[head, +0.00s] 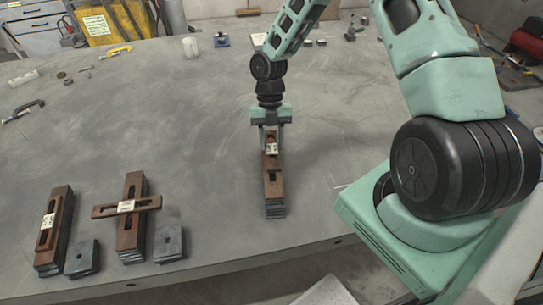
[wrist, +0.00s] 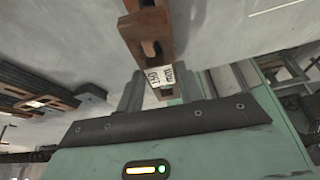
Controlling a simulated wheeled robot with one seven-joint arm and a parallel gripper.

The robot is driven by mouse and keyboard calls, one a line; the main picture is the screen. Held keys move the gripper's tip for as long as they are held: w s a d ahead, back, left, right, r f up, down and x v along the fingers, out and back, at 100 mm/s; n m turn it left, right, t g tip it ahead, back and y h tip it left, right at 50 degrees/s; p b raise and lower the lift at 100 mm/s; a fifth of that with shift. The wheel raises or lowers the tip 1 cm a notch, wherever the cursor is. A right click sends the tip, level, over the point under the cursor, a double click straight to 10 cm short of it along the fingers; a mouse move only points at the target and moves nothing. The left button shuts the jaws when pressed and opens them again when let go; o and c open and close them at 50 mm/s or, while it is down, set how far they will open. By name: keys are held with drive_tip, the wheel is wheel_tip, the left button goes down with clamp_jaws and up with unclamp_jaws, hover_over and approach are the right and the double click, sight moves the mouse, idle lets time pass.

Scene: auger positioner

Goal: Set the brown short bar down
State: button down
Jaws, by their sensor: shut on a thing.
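The brown short bar (head: 272,160) is slotted and carries a white label. My gripper (head: 271,138) points straight down and is shut on it. In the wrist view the bar (wrist: 143,32) runs up from between the fingers (wrist: 160,92), with its label near them. The bar lies lengthwise in line over a stack (head: 274,206) of a brown long bar and dark plates on the grey table. I cannot tell whether the bar touches the stack. The bar and my gripper hide the stack's far end.
At the left, one stack (head: 60,228) bears a labelled bar lengthwise, and another (head: 131,238) bears a labelled bar (head: 127,206) crosswise. Dark blocks (head: 82,258) (head: 168,243) stand beside them. The table (head: 190,130) is clear around the middle.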

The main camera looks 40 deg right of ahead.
sight(271, 163)
drive_tip(key=shift+f+p, duration=0.8)
drive_tip(key=shift+f, duration=2.4)
drive_tip(key=shift+f, duration=0.15)
drive_tip(key=c, duration=0.9)
unclamp_jaws()
